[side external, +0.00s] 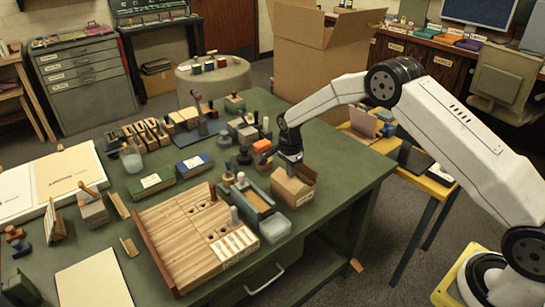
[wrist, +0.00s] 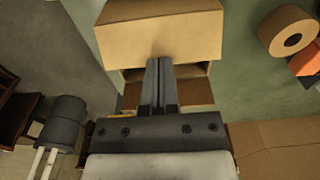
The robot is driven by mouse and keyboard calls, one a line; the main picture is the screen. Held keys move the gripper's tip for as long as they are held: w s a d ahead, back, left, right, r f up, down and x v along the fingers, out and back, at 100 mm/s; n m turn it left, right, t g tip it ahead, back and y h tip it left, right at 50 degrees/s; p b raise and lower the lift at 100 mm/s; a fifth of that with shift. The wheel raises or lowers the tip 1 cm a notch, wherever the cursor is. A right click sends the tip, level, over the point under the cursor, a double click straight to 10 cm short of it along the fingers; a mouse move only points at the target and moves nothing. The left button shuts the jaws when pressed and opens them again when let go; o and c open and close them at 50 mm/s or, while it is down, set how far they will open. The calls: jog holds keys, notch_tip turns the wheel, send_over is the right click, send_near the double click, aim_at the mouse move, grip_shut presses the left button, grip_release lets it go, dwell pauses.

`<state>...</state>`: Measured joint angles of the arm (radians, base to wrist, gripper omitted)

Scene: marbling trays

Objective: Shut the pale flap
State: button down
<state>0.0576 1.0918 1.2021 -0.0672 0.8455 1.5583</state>
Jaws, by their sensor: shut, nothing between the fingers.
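A small cardboard carton (side external: 290,189) stands near the right edge of the green table. In the wrist view its broad pale tan panel (wrist: 160,32) fills the top centre, with a dark gap below it and darker brown flaps (wrist: 196,93) on either side of the fingers. I cannot tell for sure whether this panel is the pale flap or a carton wall. My gripper (side external: 291,172) is right over the carton, pointing down. In the wrist view my gripper (wrist: 160,62) is shut and empty, its tips at the panel's near edge; contact is unclear.
A grey tray (side external: 257,203) and a clear tub (side external: 276,229) stand close left of the carton. A tape roll (wrist: 288,30) and an orange block (wrist: 303,63) lie to the right in the wrist view. A big open cardboard box (side external: 320,65) stands behind the table.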

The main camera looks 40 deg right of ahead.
aim_at(288, 180)
jog(key=shift+r, duration=0.1)
jog(key=shift+a+r, duration=0.25)
jog(key=shift+r, duration=1)
jog(key=shift+a+r, duration=0.25)
jog(key=shift+r, duration=0.95)
jog(key=shift+s+r, duration=0.1)
jog(key=shift+s+a+r+n, duration=0.1)
jog(key=shift+s+r+n, duration=0.25)
jog(key=shift+r+n, duration=0.05)
jog(key=s+a+r+n+t, duration=0.1)
jog(key=s+r+n, duration=0.2)
jog(key=s+n, duration=0.5)
jog(key=s+a+r+n+t, duration=0.1)
jog(key=s+r+n, duration=0.3)
jog(key=s+n, duration=0.5)
jog(key=s+a, duration=0.1)
jog(key=s, duration=1)
jog(key=shift+r+t+y, duration=0.2)
jog(key=shift+t+y, duration=0.1)
jog(key=shift+w, duration=0.1)
